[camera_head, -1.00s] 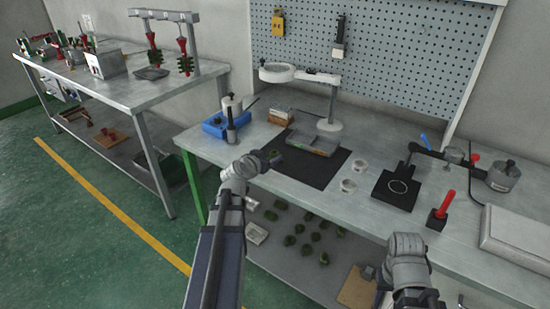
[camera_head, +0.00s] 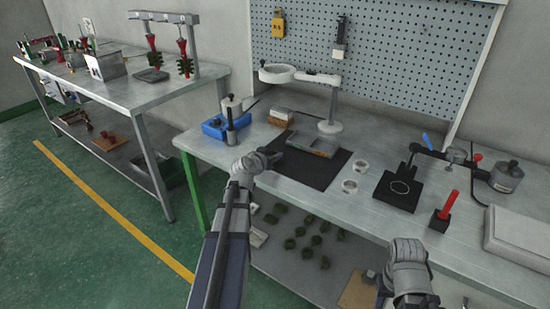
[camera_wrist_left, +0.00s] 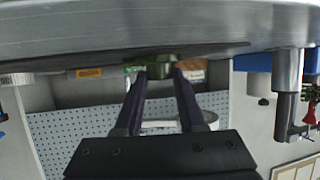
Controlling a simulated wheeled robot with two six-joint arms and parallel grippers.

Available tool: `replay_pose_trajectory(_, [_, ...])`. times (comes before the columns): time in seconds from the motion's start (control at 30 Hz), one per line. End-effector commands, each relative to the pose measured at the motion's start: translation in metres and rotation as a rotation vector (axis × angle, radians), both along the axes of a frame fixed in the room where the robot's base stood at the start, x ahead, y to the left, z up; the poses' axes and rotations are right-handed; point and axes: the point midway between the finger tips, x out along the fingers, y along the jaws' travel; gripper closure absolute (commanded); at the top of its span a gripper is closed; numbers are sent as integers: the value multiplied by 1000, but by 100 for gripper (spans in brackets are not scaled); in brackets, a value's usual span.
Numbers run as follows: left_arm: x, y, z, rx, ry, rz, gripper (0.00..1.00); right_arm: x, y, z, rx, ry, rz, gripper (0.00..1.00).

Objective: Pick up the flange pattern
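A green flange pattern (camera_wrist_left: 160,68) shows in the left wrist view, on the black mat (camera_head: 312,169) near its left edge. My left gripper (camera_head: 270,155) is low over that mat in the head view and hides the pattern there. In the wrist view my left gripper's fingers (camera_wrist_left: 160,78) are apart, with the pattern between or just beyond their tips. I cannot tell whether they touch it. My right arm shows at the lower right of the head view, but its gripper fingertips cannot be made out.
A blue-based device (camera_head: 222,127) stands left of the mat. A white magnifier stand (camera_head: 330,127) is behind it. Two light rings (camera_head: 350,186) and a black plate (camera_head: 396,190) lie to the right. Several green parts (camera_head: 300,232) sit on the lower shelf.

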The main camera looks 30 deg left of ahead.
Motion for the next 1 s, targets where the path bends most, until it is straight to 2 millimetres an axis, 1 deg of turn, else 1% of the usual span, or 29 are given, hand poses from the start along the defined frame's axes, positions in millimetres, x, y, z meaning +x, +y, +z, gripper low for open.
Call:
replay_pose_trajectory(0.03, [0,0,0,0,0,0,69,0,0,0,0,0,0,50])
replay_pose_trajectory(0.07, [0,0,0,0,0,0,72,0,0,0,0,0,0,50])
replay_pose_trajectory(0.3, [0,0,0,0,0,0,99,0,0,0,0,0,0,50])
replay_pose_trajectory(0.73, [0,0,1,0,0,0,100,0,0,1,0,0,0,50])
replay_pose_trajectory(0.87, [0,0,8,0,0,0,100,0,0,8,0,0,0,50])
replay_pose_trajectory(1.0, [0,0,21,0,0,0,100,0,0,21,0,0,0,50])
